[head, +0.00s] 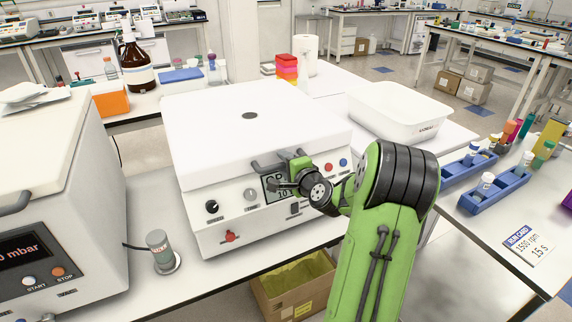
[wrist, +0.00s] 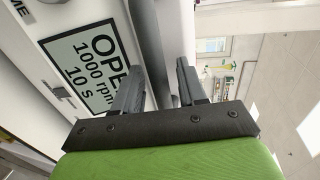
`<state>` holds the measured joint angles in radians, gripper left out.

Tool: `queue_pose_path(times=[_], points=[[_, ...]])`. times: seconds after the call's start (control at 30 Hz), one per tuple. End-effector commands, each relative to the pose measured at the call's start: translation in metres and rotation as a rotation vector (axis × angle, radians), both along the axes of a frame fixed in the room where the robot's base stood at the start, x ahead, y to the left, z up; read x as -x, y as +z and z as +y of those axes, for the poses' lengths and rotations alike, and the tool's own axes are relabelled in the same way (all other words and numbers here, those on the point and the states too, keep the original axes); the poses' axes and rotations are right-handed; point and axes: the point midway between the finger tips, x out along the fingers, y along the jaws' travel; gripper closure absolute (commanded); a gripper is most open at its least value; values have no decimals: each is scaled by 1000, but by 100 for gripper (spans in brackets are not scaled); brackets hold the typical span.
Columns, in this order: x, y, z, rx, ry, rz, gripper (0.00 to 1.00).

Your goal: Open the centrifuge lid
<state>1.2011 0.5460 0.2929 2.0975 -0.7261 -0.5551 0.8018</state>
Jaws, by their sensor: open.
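The white centrifuge (head: 225,228) stands on the bench in the middle of the head view. Its wide lid (head: 250,125) lies flat and looks closed. A grey bar handle (head: 258,167) is on the lid's front edge, partly hidden by my gripper. My gripper (head: 286,176) is at the handle, above the front panel. In the wrist view, its two open fingers (wrist: 160,80) stand on either side of the grey handle bar (wrist: 148,45). Contact cannot be told. The display (wrist: 85,70) reads "OPE…", 1000 rpm, 10 S, partly covered by a finger.
A vacuum machine (head: 55,200) stands at the left, with a grey-green cylinder (head: 158,250) between it and the centrifuge. A white tub (head: 395,112) is behind right. Blue racks (head: 493,190) and a run card (head: 530,245) lie on the right bench. A cardboard box (head: 295,288) is below.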

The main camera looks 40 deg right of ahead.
Motion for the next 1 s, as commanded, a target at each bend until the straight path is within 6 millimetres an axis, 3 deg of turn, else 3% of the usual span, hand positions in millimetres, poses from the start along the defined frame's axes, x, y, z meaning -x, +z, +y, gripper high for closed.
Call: queue_pose_path(times=[0.07, 0.33, 0.73, 0.87, 1.0], points=[[0, 0, 0, 0, 0, 0, 60], [0, 0, 0, 0, 0, 1, 100], [0, 6, 0, 1, 1, 0, 100], [-4, 23, 1, 2, 2, -2, 100], [-10, 54, 1, 4, 3, -5, 100]])
